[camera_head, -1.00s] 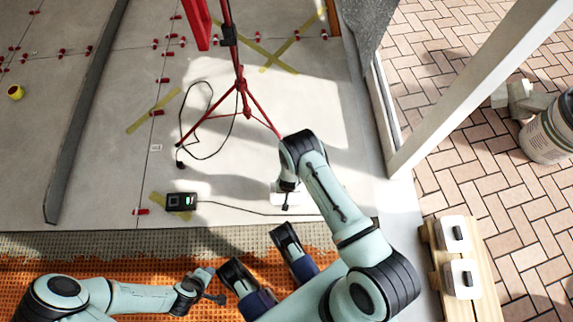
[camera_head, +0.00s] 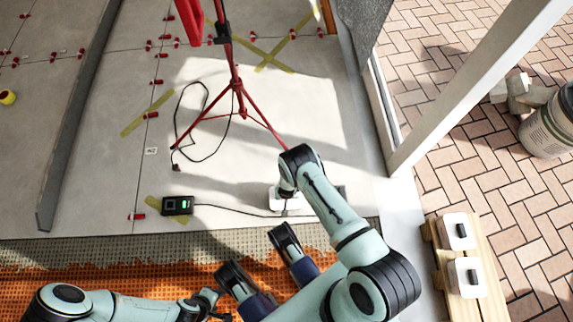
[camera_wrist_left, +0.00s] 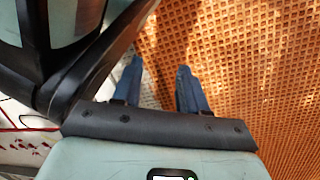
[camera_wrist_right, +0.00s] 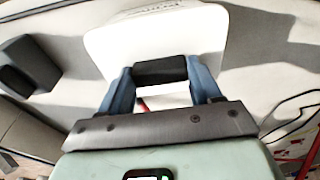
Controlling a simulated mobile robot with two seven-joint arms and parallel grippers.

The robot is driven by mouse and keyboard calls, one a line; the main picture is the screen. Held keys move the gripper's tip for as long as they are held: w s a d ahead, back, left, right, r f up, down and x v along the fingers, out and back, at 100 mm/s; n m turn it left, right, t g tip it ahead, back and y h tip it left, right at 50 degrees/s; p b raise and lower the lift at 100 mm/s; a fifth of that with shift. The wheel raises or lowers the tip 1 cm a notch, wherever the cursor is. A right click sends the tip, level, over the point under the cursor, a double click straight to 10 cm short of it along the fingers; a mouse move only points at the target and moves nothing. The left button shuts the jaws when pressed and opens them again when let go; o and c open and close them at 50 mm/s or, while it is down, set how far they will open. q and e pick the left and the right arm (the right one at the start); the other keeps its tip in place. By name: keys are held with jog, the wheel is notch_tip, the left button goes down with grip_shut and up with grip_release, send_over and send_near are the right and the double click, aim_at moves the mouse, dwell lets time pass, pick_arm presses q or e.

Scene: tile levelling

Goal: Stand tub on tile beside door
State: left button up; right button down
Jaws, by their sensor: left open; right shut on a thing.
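A white tub with a black handle (camera_wrist_right: 155,28) fills the top of the right wrist view. My right gripper (camera_wrist_right: 160,78) is shut on its handle, one blue finger at each end. In the head view this tub (camera_head: 275,204) shows partly behind my right forearm, over the pale tile floor (camera_head: 260,185) near the door frame (camera_head: 405,160). I cannot tell whether its base touches the tile. My left gripper (camera_wrist_left: 160,85) is open and empty above orange matting; in the head view it is low, left of centre.
Two more white tubs (camera_head: 458,230) (camera_head: 464,276) stand on a wooden board (camera_head: 437,262) at right. A red tripod (camera_head: 240,90) stands behind the held tub. A black box (camera_head: 178,206) with a cable lies on the tile. Orange matting (camera_head: 120,275) covers the near floor.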

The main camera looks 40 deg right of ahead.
jog(key=shift+f, duration=0.15)
jog(key=shift+c, duration=1)
grip_release()
pick_arm(q)
jog(key=shift+s+f, duration=0.25)
jog(key=shift+s, duration=0.15)
jog(key=shift+w+r, duration=0.1)
